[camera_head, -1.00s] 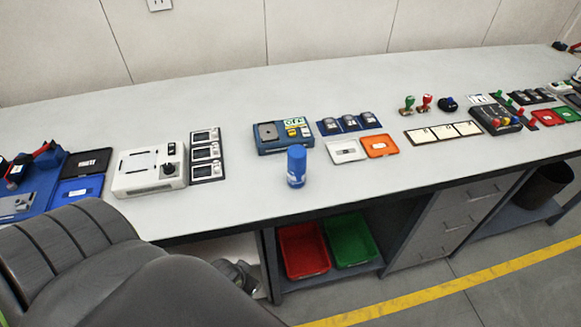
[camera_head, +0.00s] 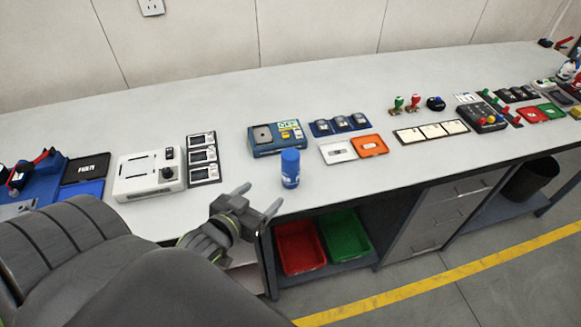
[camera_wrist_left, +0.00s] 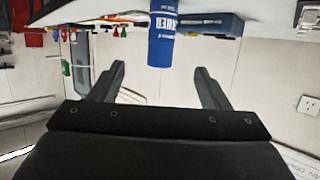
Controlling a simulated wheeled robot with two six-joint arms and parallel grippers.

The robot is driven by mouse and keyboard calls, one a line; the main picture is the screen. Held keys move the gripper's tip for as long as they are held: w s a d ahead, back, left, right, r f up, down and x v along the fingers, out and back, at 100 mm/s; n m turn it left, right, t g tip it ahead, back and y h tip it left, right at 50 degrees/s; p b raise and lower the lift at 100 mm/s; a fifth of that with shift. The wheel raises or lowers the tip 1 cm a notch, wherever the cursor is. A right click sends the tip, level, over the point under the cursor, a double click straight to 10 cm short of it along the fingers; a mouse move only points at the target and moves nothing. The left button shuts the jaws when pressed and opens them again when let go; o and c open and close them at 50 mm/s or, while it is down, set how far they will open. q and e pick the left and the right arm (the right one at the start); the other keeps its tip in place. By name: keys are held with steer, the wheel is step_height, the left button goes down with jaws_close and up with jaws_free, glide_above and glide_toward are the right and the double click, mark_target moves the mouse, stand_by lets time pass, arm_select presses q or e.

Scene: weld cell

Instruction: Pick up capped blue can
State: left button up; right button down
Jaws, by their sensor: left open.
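The capped blue can (camera_head: 290,168) stands upright near the front edge of the grey workbench (camera_head: 235,222), in front of a blue device. My left gripper (camera_head: 257,200) is open and empty, over the bench's front edge to the left of the can and apart from it. In the left wrist view the can (camera_wrist_left: 162,40) appears upside down, beyond and between the open fingertips of the left gripper (camera_wrist_left: 160,72). White lettering shows on the can there. My right gripper is not in view.
A blue device (camera_head: 264,150) stands just behind the can. White and orange trays (camera_head: 369,145) lie to its right, and a white device (camera_head: 127,190) to its left. Red and green bins (camera_head: 345,237) sit below the bench. Bench surface around the can is clear.

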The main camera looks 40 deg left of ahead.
mark_target(287, 170)
arm_select(q)
steer(key=x, duration=0.4)
steer(key=p+x, duration=0.1)
steer(key=x, duration=0.3)
steer(key=p+x, duration=0.1)
steer(key=x, duration=0.3)
steer(key=shift+w+r, duration=0.15)
steer(key=shift+r, duration=0.1)
steer(key=shift+w+a+p, duration=0.15)
steer(key=shift+w+p, duration=0.5)
steer(key=shift+w, duration=0.05)
steer(key=shift+p+x, duration=0.5)
steer(key=shift+x, duration=1.5)
steer(key=shift+s+f, duration=0.1)
steer(key=shift+c, duration=0.2)
steer(key=c, duration=1)
steer(key=shift+c, duration=0.6)
